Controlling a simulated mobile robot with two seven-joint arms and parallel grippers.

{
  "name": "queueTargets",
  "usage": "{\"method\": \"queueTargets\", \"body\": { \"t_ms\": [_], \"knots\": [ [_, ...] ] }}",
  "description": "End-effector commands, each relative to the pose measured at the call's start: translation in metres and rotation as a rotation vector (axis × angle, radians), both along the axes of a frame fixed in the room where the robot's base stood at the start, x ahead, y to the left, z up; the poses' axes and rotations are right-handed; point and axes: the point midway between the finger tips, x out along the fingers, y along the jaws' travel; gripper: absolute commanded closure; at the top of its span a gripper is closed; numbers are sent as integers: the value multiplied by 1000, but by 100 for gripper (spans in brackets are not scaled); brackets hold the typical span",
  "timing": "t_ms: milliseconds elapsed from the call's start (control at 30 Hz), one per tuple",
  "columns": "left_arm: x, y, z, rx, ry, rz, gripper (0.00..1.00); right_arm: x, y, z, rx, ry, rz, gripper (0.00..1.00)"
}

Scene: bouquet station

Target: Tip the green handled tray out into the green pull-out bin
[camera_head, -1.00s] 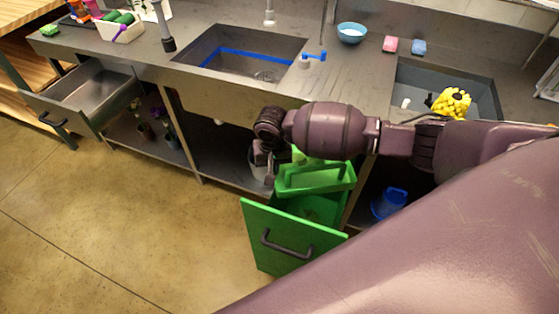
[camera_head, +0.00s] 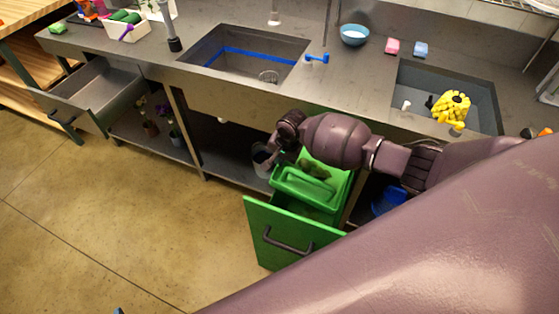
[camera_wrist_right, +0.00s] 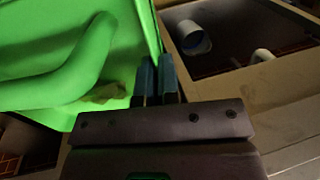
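The green handled tray (camera_head: 303,188) is over the green pull-out bin (camera_head: 290,238), which stands open below the counter. Its curved handle also shows in the wrist view (camera_wrist_right: 70,75). A brownish-green clump (camera_head: 314,168) shows beyond the handle; it also shows in the wrist view (camera_wrist_right: 105,93), apparently inside the tray. My right gripper (camera_head: 277,158) is at the tray's left far edge in the head view. In the wrist view its blue fingers (camera_wrist_right: 157,75) are close together on the tray's wall. The bin's floor is mostly hidden by the tray. My left gripper is out of view.
A grey bucket (camera_head: 263,160) stands on the shelf left of the tray. A blue container (camera_head: 388,202) is at the right of the bin. The counter edge and sink (camera_head: 245,58) lie above. A metal drawer (camera_head: 90,90) is open at the left.

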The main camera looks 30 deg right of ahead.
Motion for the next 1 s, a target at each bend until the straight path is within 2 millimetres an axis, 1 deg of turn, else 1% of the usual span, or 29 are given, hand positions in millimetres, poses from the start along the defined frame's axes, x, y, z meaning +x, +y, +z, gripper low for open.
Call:
{"method": "queueTargets", "body": {
  "t_ms": [233,333,667,800,1000],
  "knots": [
    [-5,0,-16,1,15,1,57,-6,-4,20,143,-167,1,100],
    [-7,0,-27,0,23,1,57,-7,-6,27,202,-234,1,100],
    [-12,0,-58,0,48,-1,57,-18,-15,43,333,-386,0,100],
    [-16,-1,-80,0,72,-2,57,-25,-20,47,401,-462,-2,100],
    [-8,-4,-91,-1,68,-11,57,-32,-26,57,487,-562,-1,100]
  ]
}}
